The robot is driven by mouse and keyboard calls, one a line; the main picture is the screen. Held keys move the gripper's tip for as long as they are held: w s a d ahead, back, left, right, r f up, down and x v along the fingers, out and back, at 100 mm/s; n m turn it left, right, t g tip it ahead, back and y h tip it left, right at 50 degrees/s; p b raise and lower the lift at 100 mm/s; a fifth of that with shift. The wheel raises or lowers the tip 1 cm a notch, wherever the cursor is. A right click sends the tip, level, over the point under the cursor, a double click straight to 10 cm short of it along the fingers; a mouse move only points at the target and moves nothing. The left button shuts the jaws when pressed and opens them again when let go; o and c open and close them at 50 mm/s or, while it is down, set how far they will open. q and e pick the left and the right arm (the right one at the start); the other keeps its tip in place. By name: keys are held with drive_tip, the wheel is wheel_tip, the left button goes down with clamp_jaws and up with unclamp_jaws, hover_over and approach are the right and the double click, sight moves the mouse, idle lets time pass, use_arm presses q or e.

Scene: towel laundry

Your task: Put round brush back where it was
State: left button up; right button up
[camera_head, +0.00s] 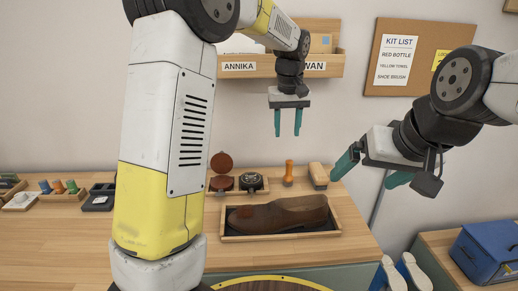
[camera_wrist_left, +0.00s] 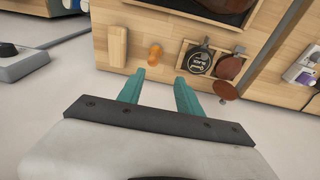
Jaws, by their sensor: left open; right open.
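The round brush, a small upright piece with an orange-brown handle (camera_head: 288,172), stands on the wooden counter behind the shoe tray, between the polish tins and a block-shaped brush. It also shows in the left wrist view (camera_wrist_left: 155,52), just beyond the fingertips and apart from them. My left gripper (camera_head: 288,133) is open and empty, pointing down above the round brush. Its teal fingers (camera_wrist_left: 160,82) also show in the wrist view with nothing between them. My right gripper (camera_head: 371,168) is open and empty, to the right of the block brush, in front of the wall.
A brown shoe (camera_head: 280,214) lies in a wooden tray (camera_head: 335,224). A black tin (camera_head: 251,182) and an open brown tin (camera_head: 221,183) stand left of the brush; a block brush (camera_head: 318,175) stands right. A name-labelled shelf (camera_head: 270,70) hangs behind. A blue box (camera_head: 488,250) sits far right.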

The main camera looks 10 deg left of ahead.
use_arm(q)
drive_tip(key=s+a+r+m+t+h, duration=0.1)
drive_tip(key=s+a+r, duration=0.2)
drive_tip(key=s+a, duration=0.3)
drive_tip(key=s+a+r+t+h, duration=0.1)
drive_tip(key=s+a+r, duration=0.2)
drive_tip(key=s, duration=0.4)
drive_tip(key=s+a+f+t, duration=0.1)
drive_tip(key=s+a, duration=0.1)
drive_tip(key=s, duration=0.5)
drive_tip(key=s+a+f+m+t, duration=0.1)
drive_tip(key=s, duration=0.6)
drive_tip(key=shift+s+a+f+m, duration=0.25)
drive_tip(key=shift+s+a+m, duration=0.05)
drive_tip(key=shift+s+a, duration=0.1)
